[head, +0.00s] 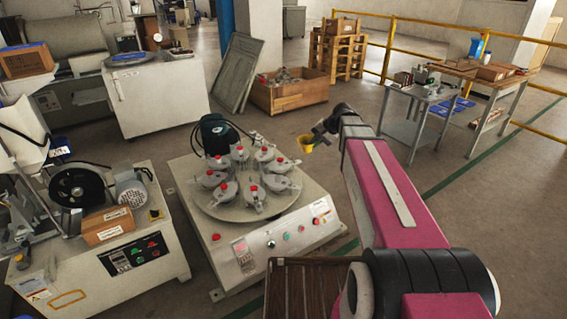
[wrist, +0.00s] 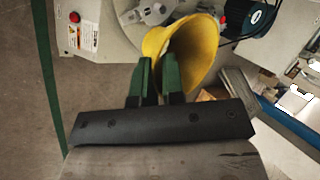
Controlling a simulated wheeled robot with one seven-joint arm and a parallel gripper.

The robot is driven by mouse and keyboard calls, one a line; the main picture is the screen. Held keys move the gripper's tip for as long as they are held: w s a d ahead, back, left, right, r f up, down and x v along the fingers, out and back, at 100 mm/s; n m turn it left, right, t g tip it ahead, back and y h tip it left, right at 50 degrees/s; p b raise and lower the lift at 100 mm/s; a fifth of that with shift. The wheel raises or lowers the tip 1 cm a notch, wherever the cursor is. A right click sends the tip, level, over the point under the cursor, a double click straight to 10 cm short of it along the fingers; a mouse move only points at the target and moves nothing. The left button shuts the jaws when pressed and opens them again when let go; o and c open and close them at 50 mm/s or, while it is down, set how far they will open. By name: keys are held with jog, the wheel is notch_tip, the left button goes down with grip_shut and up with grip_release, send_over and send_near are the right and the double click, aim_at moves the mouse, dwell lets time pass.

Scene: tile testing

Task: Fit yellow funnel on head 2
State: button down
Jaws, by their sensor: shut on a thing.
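The yellow funnel (head: 306,143) is held in the air to the right of the round turntable (head: 240,206) in the head view. In the wrist view the yellow funnel (wrist: 186,46) sits at the fingertips, its wide mouth facing the camera's right side. My gripper (wrist: 159,75) has green fingers shut on the funnel's near edge. In the head view my gripper (head: 318,136) is small and dark. Several grey heads with red knobs (head: 253,188) stand in a ring on the turntable. I cannot tell which one is head 2.
A dark green motor (head: 217,135) stands behind the turntable. The machine's front panel (head: 275,243) has buttons. A slatted dark crate (head: 305,290) is at the front. A wooden box (head: 290,92) and a grey table (head: 419,105) stand farther back.

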jog(key=shift+w+a+f+m+t+h, duration=0.55)
jog(key=shift+w+a+f+m, duration=1.15)
jog(key=shift+f, duration=2.15)
jog(key=shift+w+a+f+m+t+h, duration=0.3)
jog(key=shift+w+a+f+m+t, duration=0.4)
jog(key=shift+w+a+f, duration=2.15)
jog(key=shift+w+a+f+m+t+h, duration=0.5)
jog(key=shift+w+a+f+m, duration=0.75)
jog(key=shift+a+f, duration=2.5)
jog(key=shift+s+d+f, duration=0.1)
jog(key=shift+d+f, duration=0.25)
jog(key=shift+f, duration=0.35)
jog(key=shift+w+d+f, duration=0.1)
jog(key=shift+d+f, duration=0.3)
jog(key=shift+f, duration=0.3)
jog(key=shift+s+d+f, duration=0.1)
jog(key=shift+d+f, duration=0.25)
jog(key=shift+f, duration=0.35)
jog(key=c, duration=1.1)
grip_release()
jog(key=shift+c, duration=0.2)
jog(key=shift+r, duration=0.1)
jog(key=v, duration=1)
jog(key=shift+s+d+r, duration=0.2)
